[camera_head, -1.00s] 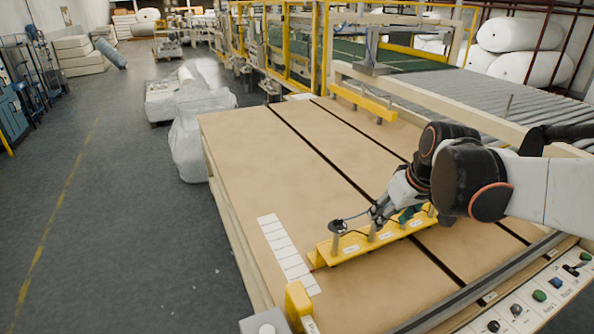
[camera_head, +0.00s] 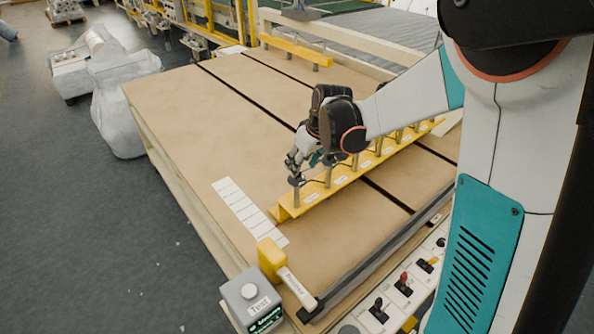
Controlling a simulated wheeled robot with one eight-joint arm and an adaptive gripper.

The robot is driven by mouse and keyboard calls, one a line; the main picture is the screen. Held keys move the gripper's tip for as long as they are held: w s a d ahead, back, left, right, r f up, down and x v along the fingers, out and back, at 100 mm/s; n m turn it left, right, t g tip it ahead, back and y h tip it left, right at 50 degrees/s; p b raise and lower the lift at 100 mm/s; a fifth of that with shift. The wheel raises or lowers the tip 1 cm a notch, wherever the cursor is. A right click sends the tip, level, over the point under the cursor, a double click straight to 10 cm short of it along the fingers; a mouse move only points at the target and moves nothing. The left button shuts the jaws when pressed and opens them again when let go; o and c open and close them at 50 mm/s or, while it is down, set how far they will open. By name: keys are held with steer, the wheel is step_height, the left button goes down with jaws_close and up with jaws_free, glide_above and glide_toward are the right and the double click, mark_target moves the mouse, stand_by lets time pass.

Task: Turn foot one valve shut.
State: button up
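A yellow bar (camera_head: 352,172) lies across the tan table, with several grey upright feet and small white labels along it. The foot at its near left end (camera_head: 296,197) appears to be foot one; its label is too small to read. My gripper (camera_head: 293,166) is directly over the top of this foot, its fingers pointing down at it. The valve itself cannot be made out, hidden or too small behind the fingers. I cannot tell whether the fingers touch it or how far they are closed.
A white marked strip (camera_head: 248,211) lies left of the bar. A yellow-headed handle (camera_head: 271,255) and a grey "Test" box (camera_head: 250,299) stand at the near corner. A switch panel (camera_head: 402,287) runs along the front edge. The table's left half is clear.

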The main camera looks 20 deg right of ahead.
steer(key=shift+x, duration=2.35)
steer(key=shift+r, duration=0.1)
steer(key=c, duration=1.1)
